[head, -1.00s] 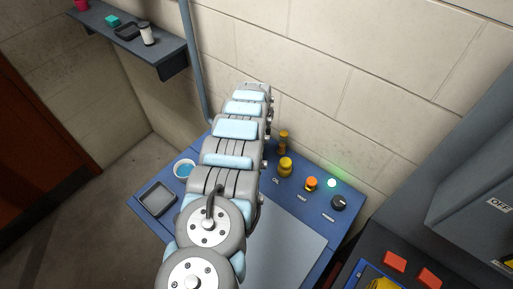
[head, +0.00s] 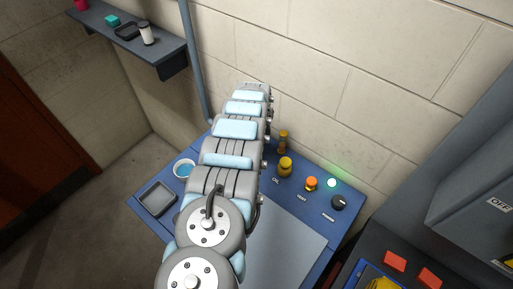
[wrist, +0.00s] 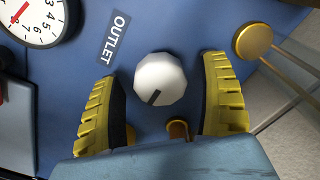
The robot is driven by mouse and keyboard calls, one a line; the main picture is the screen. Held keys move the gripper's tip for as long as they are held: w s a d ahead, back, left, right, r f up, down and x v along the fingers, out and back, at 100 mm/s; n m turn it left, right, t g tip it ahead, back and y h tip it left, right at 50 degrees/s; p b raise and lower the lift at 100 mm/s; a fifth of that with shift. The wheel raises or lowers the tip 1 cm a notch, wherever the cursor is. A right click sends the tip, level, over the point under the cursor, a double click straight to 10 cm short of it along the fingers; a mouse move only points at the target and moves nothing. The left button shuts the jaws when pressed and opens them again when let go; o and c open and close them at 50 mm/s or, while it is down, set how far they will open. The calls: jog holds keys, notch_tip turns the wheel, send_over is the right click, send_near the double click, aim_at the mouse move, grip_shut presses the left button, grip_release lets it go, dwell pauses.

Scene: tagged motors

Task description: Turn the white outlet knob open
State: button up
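The white outlet knob (wrist: 160,80) shows in the wrist view on a blue panel, below and right of the OUTLET label (wrist: 114,38). It is faceted, with a dark pointer mark aimed toward the lower left. My gripper (wrist: 165,95) is open, with one yellow ribbed finger on each side of the knob. Gaps show between the knob and both fingers, so neither appears to touch it. In the head view my arm hides the knob and the gripper.
A dial gauge (wrist: 32,15) with a red needle and a brass cap (wrist: 253,41) flank the knob. A small brown and brass part (wrist: 178,130) sits just below it, between the fingers. In the head view, yellow fittings (head: 285,167) and a black knob (head: 339,202) stand right of my arm.

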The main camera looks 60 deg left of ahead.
jog(key=shift+r, duration=0.15)
notch_tip(320, 180, up, 12)
dwell(0.9)
dwell(0.6)
